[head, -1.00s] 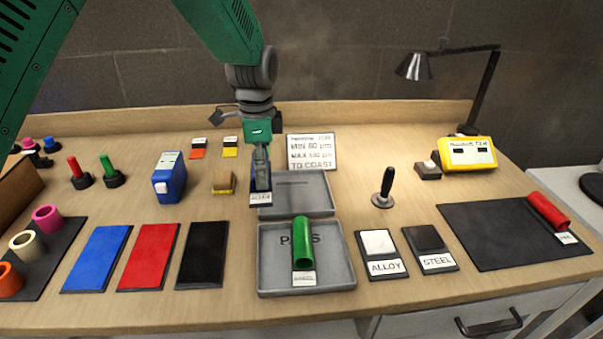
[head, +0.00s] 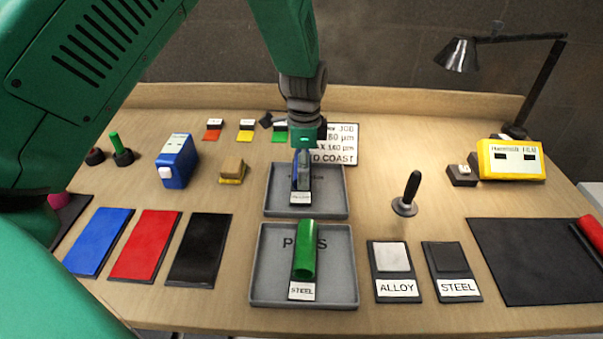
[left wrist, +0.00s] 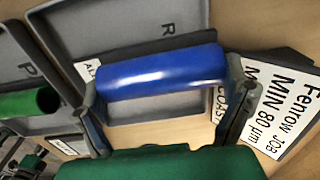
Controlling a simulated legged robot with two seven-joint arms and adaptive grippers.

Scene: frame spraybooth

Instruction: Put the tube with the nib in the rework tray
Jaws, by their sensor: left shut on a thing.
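My left gripper (head: 302,170) is shut on a blue tube (left wrist: 160,72), with one finger at each end of it in the left wrist view. In the head view the tube is mostly hidden by the gripper, above the rear grey tray (head: 335,205). A small label plate (head: 300,198) shows just below the fingers. That tray also shows behind the tube in the left wrist view, with a letter R on it. A green tube (head: 305,250) lies in the front PASS tray (head: 257,285) on a STEEL label plate. No nib can be made out on any tube. My right gripper is out of view.
ALLOY (head: 394,258) and STEEL (head: 447,260) blocks lie right of the front tray. A black-handled stamp (head: 411,187) stands behind them. A blue gauge (head: 177,160) and coloured panels are at left. A red tube (head: 592,232) lies on the dark mat (head: 520,255).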

